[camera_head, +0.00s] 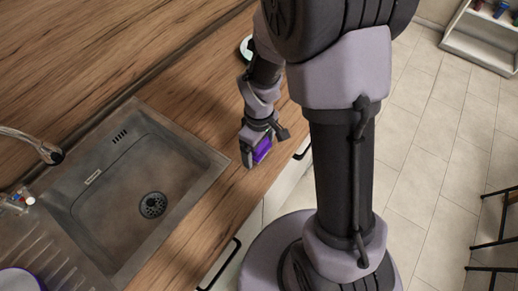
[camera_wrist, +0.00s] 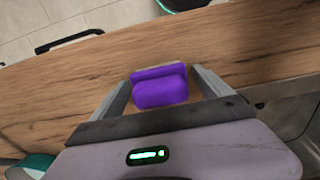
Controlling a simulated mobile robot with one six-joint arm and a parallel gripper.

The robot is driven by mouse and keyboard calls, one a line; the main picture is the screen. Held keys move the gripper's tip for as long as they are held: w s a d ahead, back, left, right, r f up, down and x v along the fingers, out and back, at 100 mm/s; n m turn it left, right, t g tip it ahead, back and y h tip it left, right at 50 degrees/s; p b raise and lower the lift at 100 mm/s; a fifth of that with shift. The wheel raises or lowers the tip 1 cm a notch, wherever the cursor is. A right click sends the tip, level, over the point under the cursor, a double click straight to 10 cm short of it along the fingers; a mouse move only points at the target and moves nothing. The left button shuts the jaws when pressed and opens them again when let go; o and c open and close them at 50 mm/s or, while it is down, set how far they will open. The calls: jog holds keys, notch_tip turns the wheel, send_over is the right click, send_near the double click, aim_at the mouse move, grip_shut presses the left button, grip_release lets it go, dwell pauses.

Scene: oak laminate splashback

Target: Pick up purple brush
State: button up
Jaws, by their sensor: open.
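The purple brush (camera_wrist: 160,88) lies on the wooden countertop in the wrist view, between the two open fingers of my gripper (camera_wrist: 162,82). A gap shows between the brush and each finger in that view. In the head view the brush (camera_head: 262,150) shows as a small purple patch near the front edge of the counter. My gripper (camera_head: 258,152) is right over it there and hides part of it. I cannot tell how far the fingertips are above the wood.
The wooden counter (camera_head: 210,90) has a sunken metal sink (camera_head: 120,190) left of my gripper, with a faucet (camera_head: 35,143) at its far side. A round dark-rimmed item (camera_head: 246,47) stands behind my arm. A purple-rimmed round thing (camera_head: 20,281) is at the lower left.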

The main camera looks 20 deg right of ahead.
jog(key=c, duration=1.4)
jog(key=shift+o, duration=0.2)
jog(key=shift+r, duration=0.1)
jog(key=shift+r, duration=0.2)
notch_tip(320, 180, up, 4)
jog(key=shift+f+p, duration=0.25)
jog(key=shift+p, duration=0.8)
jog(key=s, duration=0.2)
jog(key=s+a, duration=0.1)
jog(key=s, duration=0.5)
jog(key=shift+s+a, duration=0.2)
jog(key=s+b, duration=0.1)
jog(key=b, duration=0.2)
jog(key=s+f+b, duration=0.1)
jog(key=b, duration=0.2)
jog(key=shift+s+a+b, duration=0.2)
jog(key=shift+s+b, duration=0.05)
jog(key=shift+b, duration=0.1)
jog(key=s+b, duration=0.1)
jog(key=s+r+b, duration=0.1)
jog(key=s+b, duration=0.1)
jog(key=s+r+b, duration=0.1)
jog(key=s+b, duration=0.1)
jog(key=shift+a, duration=0.35)
